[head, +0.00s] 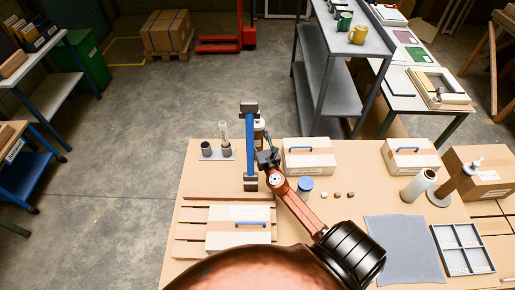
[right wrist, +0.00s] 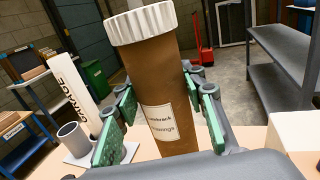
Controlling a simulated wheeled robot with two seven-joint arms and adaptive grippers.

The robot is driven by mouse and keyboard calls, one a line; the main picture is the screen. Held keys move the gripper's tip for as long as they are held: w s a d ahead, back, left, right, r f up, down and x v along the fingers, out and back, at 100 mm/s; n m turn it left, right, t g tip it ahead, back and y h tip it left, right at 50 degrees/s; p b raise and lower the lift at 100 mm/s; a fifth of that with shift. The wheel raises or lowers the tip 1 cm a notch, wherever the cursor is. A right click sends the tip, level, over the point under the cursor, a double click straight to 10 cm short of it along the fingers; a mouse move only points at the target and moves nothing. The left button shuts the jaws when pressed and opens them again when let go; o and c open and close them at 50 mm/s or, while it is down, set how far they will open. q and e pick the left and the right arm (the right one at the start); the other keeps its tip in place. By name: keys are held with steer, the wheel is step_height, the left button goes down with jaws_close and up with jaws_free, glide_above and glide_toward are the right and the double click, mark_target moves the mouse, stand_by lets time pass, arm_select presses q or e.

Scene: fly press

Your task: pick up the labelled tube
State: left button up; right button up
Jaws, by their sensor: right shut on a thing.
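The labelled tube (right wrist: 155,85) is a brown cylinder with a white ridged cap and a white printed label. It fills the middle of the right wrist view and leans slightly. My right gripper (right wrist: 160,120) is shut on it, with green-padded fingers on either side of its body. In the head view only a small part of the tube (head: 260,124) shows above my right gripper (head: 267,157), beside a blue bar. The tube's base is hidden. My left gripper is not in view.
A blue bar with dark ends (head: 250,150) is close left of my gripper. A grey stand (head: 217,152) with cups and a white post is further left. Cartons (head: 309,160) and a blue-lidded jar (head: 305,184) are to the right. A grey cloth (head: 403,250) lies front right.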

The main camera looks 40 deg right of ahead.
jaws_close()
steer(key=shift+r, duration=0.15)
